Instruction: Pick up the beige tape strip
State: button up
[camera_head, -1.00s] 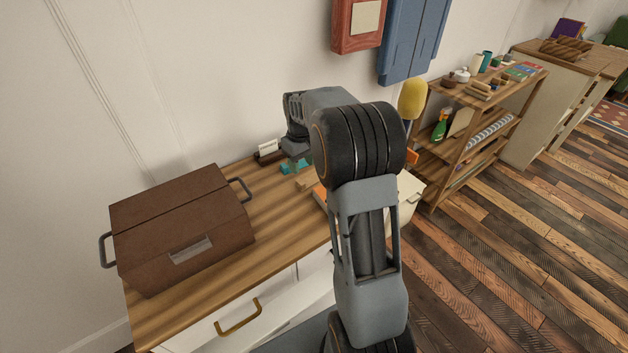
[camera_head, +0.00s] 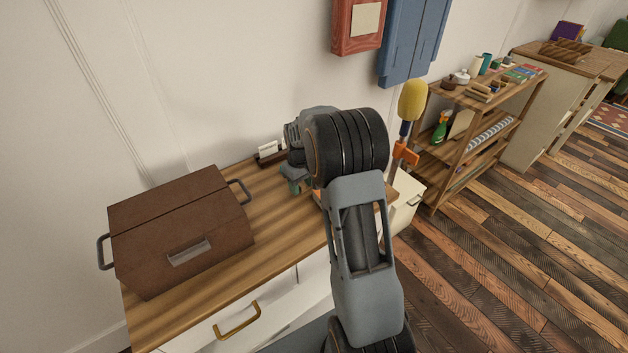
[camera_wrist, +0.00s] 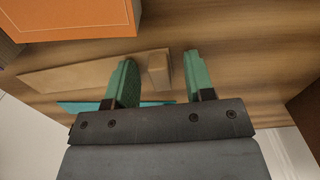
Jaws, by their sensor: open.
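A long, flat beige strip (camera_wrist: 90,73) lies on the wooden top in the wrist view, running left from my gripper. At its right end is a small raised beige piece (camera_wrist: 158,70); I cannot tell if the two are joined. My gripper (camera_wrist: 159,62) is open, with its green fingers either side of that raised piece. The left finger covers part of the flat strip. In the head view my gripper (camera_head: 297,186) is low over the top and my arm hides the strip.
An orange item (camera_wrist: 75,18) lies just beyond the strip. A teal flat piece (camera_wrist: 78,106) shows partly under my gripper. A brown case (camera_head: 180,228) stands on the left of the wooden cabinet top (camera_head: 275,225). A small card holder (camera_head: 268,153) is near the wall.

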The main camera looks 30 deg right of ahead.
grip_shut()
dwell(0.3)
jog(key=shift+r, duration=0.1)
